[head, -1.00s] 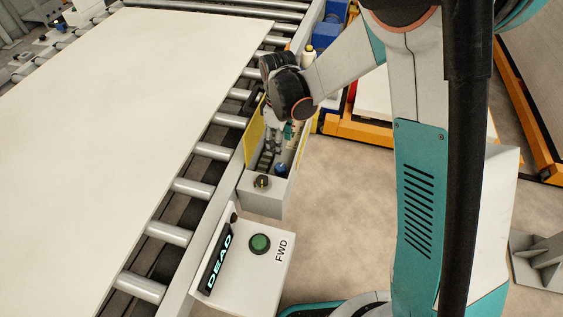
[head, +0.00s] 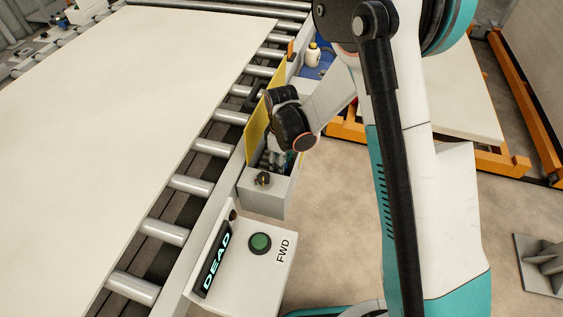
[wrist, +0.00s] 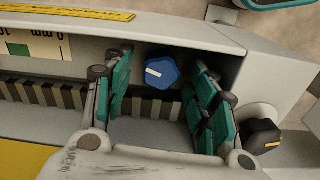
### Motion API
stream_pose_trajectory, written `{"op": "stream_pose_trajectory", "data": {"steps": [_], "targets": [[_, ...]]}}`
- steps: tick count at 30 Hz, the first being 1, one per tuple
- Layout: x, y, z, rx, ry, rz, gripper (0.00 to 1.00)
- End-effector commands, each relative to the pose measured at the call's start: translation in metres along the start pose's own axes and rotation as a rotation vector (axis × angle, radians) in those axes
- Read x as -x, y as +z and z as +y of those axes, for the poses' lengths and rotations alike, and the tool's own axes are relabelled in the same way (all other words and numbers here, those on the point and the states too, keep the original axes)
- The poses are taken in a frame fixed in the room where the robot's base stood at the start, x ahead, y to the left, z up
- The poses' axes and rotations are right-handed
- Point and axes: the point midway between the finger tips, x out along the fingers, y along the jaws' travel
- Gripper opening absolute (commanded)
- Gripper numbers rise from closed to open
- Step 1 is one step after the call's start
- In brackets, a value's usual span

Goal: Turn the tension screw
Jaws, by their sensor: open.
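A blue knob (wrist: 162,74) with a white mark, which looks like the tension screw, sits in a grey channel in the wrist view. My gripper (wrist: 159,66) is open, with one green-padded finger on each side of the blue knob. A gap shows between the knob and each finger, so it is not gripped. A scale strip (wrist: 35,45) marked in mm with a green band lies left of the fingers. In the head view my gripper (head: 277,160) reaches down into the grey box (head: 266,192), and my wrist hides the blue knob.
A black knob (wrist: 262,136) with a yellow mark is on the box, just right of the right finger. Channel walls and a yellow plate (head: 257,125) stand close by. The roller conveyor with a white board (head: 130,120) is left; a FWD button box (head: 248,262) is in front.

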Motion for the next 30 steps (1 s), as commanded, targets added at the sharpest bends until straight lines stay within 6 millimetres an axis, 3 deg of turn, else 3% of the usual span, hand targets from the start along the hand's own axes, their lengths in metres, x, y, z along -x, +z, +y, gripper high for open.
{"op": "stream_pose_trajectory", "data": {"steps": [2,8,20,30], "targets": [[0.0002,0.0000,0.0000,0.000,0.000,0.000,0.53],[0.0003,0.0000,0.0000,0.000,0.000,0.000,0.08],[0.0000,0.0000,-0.0002,0.045,0.000,0.000,0.08],[-0.0004,0.0000,-0.0010,0.274,0.000,0.000,0.08]]}}
